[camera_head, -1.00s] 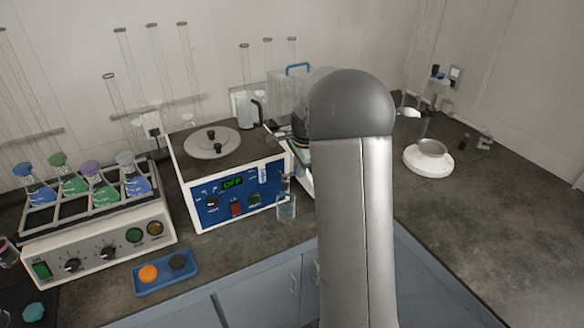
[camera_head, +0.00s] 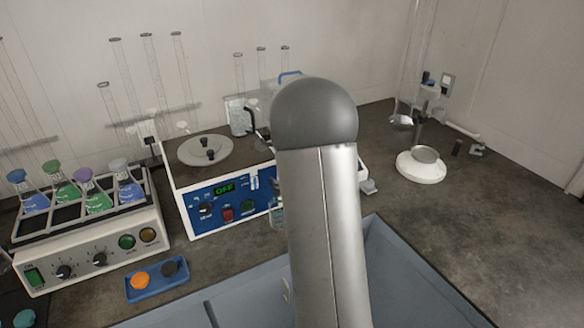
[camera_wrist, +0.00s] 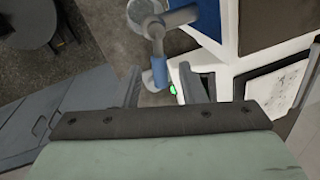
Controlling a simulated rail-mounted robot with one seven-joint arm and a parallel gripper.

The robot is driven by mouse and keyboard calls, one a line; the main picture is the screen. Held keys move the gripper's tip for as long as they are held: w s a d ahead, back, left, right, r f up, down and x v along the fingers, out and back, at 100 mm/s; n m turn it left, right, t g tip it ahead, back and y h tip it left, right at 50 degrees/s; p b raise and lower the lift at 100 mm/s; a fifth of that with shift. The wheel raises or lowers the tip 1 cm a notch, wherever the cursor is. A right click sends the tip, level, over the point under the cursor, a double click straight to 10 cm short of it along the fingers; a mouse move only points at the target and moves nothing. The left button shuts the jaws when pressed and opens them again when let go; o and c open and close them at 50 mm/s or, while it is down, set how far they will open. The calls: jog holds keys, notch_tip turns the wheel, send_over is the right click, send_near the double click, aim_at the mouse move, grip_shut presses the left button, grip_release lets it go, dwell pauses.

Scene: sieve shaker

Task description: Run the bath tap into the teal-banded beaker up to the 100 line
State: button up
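The water bath (camera_head: 222,205), with a blue panel reading OFF, stands mid-bench in the head view. The glass beaker (camera_head: 277,216) stands at its front right, partly behind my arm; its band and lines are too small to read. In the wrist view, what looks like the bath tap (camera_wrist: 156,30) has a grey body and a blue end piece (camera_wrist: 160,72). A round glass rim (camera_wrist: 140,10), probably the beaker, shows by it. My gripper (camera_wrist: 160,82) is open, its fingers apart either side of the blue piece. I cannot tell if they touch it. The head view hides my gripper.
A shaker (camera_head: 90,240) with several capped flasks stands at the left. A blue tray (camera_head: 157,279) with an orange and a dark disc lies in front. A white round-based device (camera_head: 421,167) stands at the right. Bench right of my arm is mostly clear.

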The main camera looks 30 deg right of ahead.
jog(key=s+r+b, duration=0.1)
jog(key=s+r, duration=0.2)
jog(key=r, duration=1.4)
jog(key=shift+a, duration=0.45)
jog(key=shift+s, duration=0.1)
dwell(0.3)
